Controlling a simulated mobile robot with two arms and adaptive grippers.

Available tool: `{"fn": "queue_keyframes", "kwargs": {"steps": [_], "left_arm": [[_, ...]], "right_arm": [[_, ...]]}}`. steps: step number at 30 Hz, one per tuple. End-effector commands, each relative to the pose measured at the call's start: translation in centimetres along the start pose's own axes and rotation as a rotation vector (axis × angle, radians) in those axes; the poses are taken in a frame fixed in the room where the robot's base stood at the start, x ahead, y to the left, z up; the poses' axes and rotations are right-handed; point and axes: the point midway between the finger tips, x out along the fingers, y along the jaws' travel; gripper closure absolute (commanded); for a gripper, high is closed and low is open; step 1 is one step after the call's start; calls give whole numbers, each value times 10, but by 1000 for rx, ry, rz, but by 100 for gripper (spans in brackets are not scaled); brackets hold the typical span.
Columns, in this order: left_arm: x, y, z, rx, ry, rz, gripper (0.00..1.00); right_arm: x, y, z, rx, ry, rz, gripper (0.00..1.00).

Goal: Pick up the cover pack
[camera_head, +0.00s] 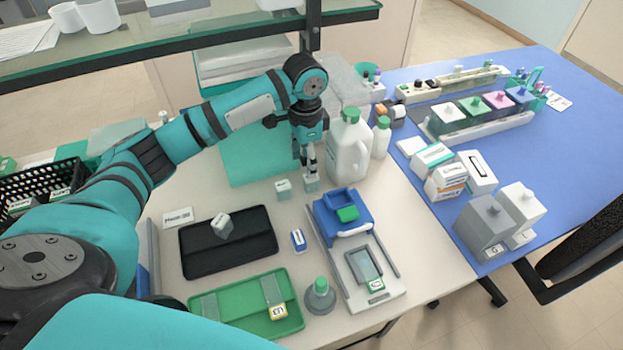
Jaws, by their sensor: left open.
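My left gripper (308,168) points down at the back of the pale table, beside the white jug. It is open. A small pale grey-green box (311,183) stands right at its fingertips; I cannot tell whether the fingers touch it. A similar small box (283,188) stands just to the left. A small blue-and-white pack (298,240) stands nearer, between the black tray and the blue device. Another small pale box (222,226) sits tilted on the black tray. The labels are too small to read, so I cannot tell which is the cover pack. My right gripper is out of view.
A white jug (348,150) and a smaller bottle (381,138) stand close right of the gripper. A blue device (330,214), a black tray (200,262) and a green tray (230,312) are nearer. A glass shelf (190,38) overhangs the back. The blue table (560,120) is right.

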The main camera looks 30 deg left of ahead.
Motion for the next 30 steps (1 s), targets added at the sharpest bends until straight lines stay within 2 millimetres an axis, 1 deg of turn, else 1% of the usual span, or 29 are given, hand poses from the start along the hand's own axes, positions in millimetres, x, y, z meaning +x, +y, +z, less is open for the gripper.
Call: {"fn": "queue_keyframes", "kwargs": {"steps": [1,3,6,9,14,16,19,22,27,28,30], "left_arm": [[8,0,0,0,-2,3,46],[16,0,0,-1,-2,2,46],[22,0,0,0,0,0,46],[28,-1,-1,-1,-1,1,46],[50,-4,-6,-1,-3,2,46],[61,-5,-6,-2,-2,2,46],[71,-5,-6,0,-2,1,46],[75,-5,-6,0,0,0,46],[76,-5,-6,1,0,-1,46],[76,-5,-6,1,0,-1,49],[75,-5,-6,0,0,-1,58]], "right_arm": [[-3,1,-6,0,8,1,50],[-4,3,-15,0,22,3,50],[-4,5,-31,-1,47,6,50],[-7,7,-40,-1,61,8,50],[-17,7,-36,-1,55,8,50],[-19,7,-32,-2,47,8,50],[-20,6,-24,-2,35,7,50],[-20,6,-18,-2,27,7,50],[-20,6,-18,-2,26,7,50],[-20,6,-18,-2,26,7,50],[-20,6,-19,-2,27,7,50]]}}
